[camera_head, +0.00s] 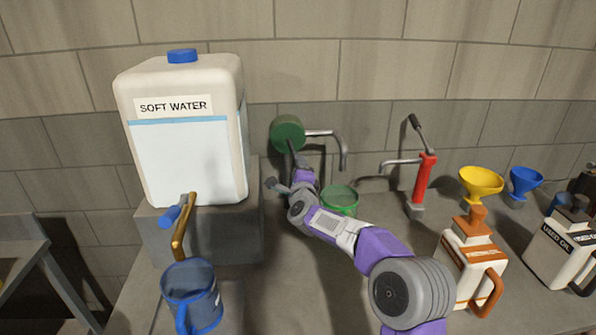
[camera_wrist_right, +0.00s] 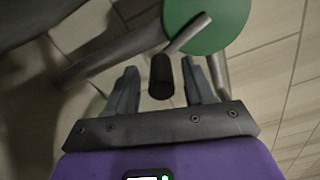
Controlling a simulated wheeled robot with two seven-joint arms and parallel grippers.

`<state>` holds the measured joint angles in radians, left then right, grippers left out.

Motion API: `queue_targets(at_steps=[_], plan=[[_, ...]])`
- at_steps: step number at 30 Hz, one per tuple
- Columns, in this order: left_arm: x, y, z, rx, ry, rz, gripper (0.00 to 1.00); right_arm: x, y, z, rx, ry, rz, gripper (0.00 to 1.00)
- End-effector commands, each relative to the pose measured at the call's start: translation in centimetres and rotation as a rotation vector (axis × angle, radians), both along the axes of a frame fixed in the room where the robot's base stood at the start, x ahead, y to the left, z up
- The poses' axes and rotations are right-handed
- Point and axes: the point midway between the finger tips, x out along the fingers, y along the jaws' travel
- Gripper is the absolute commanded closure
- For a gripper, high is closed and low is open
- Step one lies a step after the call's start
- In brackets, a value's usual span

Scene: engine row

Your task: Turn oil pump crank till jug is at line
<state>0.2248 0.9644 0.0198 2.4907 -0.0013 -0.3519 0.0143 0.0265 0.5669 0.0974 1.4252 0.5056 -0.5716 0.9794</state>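The pump with a round green body (camera_head: 288,133) is on the wall, with a grey spout (camera_head: 343,150) bending down on its right. In the right wrist view its green disc (camera_wrist_right: 212,25) carries a crank arm ending in a dark grip (camera_wrist_right: 161,77). My right gripper (camera_head: 279,185) is in front of the pump. In the wrist view its two fingers (camera_wrist_right: 160,72) are apart, one on each side of the dark grip, with gaps visible. A green jug (camera_head: 340,195) stands below the spout, partly hidden by my right arm. Its level line cannot be made out. My left gripper is out of view.
A soft water tank (camera_head: 185,165) with a brass tap (camera_head: 182,235) and a blue jug (camera_head: 192,297) stand at left. A red hand pump (camera_head: 424,180), yellow funnel (camera_head: 481,182), blue funnel (camera_head: 525,180), brown-topped oil can (camera_head: 468,262) and used oil can (camera_head: 556,250) stand at right.

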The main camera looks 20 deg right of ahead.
Motion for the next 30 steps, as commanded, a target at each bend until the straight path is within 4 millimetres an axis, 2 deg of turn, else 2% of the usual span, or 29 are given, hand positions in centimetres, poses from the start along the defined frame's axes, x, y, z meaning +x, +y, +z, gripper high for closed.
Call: queue_targets(at_steps=[7,11,24,30], plan=[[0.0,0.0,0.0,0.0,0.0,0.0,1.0,-0.1,-0.1,0.1,0.001,-0.001,-0.001,0.47],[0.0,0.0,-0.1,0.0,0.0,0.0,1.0,-0.8,0.1,0.1,0.001,-0.002,-0.001,0.47],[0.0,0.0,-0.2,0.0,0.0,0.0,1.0,-6.3,1.4,0.1,0.0,-0.001,0.0,0.47],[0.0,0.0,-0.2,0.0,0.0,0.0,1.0,-7.3,1.7,0.1,0.001,-0.001,0.0,0.47]])
